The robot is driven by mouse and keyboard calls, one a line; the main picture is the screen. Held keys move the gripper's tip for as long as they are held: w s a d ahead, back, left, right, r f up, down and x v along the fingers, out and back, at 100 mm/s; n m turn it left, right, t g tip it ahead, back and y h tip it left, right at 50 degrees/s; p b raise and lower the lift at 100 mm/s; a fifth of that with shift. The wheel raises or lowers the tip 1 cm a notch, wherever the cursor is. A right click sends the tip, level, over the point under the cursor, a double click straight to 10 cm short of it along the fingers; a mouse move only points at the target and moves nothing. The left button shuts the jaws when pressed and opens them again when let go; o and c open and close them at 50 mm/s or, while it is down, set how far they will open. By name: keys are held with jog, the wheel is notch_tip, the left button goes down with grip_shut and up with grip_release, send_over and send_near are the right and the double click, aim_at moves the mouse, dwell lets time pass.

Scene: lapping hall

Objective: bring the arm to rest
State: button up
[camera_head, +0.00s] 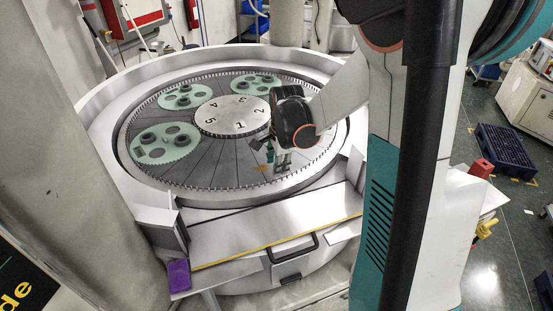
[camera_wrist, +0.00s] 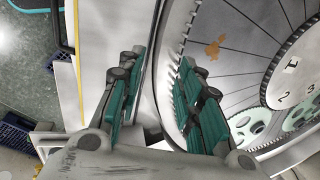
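My gripper (camera_head: 279,160) hangs over the near right part of the round lapping machine, just inside its toothed ring. In the wrist view my gripper (camera_wrist: 160,85) has its two teal-padded fingers wide apart, with nothing between them. The machine's rim passes below and between the fingers. My arm comes down from the upper right in the head view and hides part of the machine's right side.
The lapping plate (camera_head: 215,172) carries several green carrier discs (camera_head: 166,143) around a numbered hub (camera_head: 232,115). A steel front shelf (camera_head: 270,232) has a purple block (camera_head: 179,275) at its left corner. A concrete pillar (camera_head: 70,150) stands left. A blue crate (camera_head: 505,150) lies on the floor right.

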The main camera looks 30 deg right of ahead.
dwell(0.5)
jog(key=s+a+f+n+t+b, duration=0.2)
jog(key=s+a+f+n+b, duration=0.15)
jog(key=a+n+b, duration=0.4)
jog(key=s+a+f+n+t+b, duration=0.1)
jog(key=s+a+f+n+b, duration=0.3)
jog(key=b, duration=0.6)
jog(key=s+a+f+n+t+b, duration=0.1)
jog(key=s+a+f+n+b, duration=0.4)
jog(key=s+f+n+b, duration=0.3)
jog(key=s+b, duration=0.3)
jog(key=shift+s+f+n+y+b, duration=0.25)
jog(key=shift+n+y+b, duration=0.05)
jog(key=shift+n+b, duration=0.05)
